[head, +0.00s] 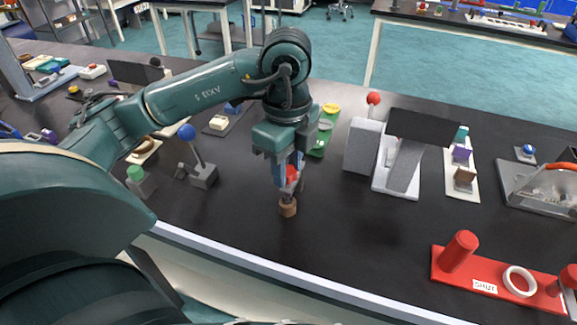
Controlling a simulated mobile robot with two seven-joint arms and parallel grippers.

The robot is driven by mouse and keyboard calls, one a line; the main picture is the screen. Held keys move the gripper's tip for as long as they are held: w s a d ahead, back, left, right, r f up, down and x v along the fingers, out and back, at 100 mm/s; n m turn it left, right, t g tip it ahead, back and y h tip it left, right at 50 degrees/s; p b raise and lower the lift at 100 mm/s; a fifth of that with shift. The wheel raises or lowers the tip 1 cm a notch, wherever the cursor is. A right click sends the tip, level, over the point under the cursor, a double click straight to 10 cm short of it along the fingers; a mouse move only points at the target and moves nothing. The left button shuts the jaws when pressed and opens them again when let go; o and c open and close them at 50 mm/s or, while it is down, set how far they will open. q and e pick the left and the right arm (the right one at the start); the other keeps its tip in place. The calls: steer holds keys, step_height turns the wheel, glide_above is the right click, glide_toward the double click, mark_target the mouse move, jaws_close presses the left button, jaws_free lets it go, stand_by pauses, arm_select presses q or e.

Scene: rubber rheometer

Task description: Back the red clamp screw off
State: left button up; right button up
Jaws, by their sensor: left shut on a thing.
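My left gripper (289,182) points straight down over the middle of the black bench, with its fingers shut on a small red part (292,174), which looks like the red clamp screw. The fingers hide most of the red part. Just below the fingertips stands a small brown, round piece (287,208) on the bench top. I cannot tell whether the red part is joined to this piece. My right gripper is not in view.
A blue-ball lever (187,132) on a grey block stands to the left. A grey block (364,147) with a red-ball lever and a dark-screened stand (422,125) are to the right. A red board (455,268) with a white ring lies front right. Bench around the brown piece is clear.

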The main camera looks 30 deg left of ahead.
arm_select(q)
steer(key=n, duration=0.2)
steer(key=shift+n+p, duration=0.3)
steer(key=shift+p, duration=0.1)
steer(key=shift+n, duration=0.5)
steer(key=o, duration=0.8)
steer(key=shift+o, duration=0.2)
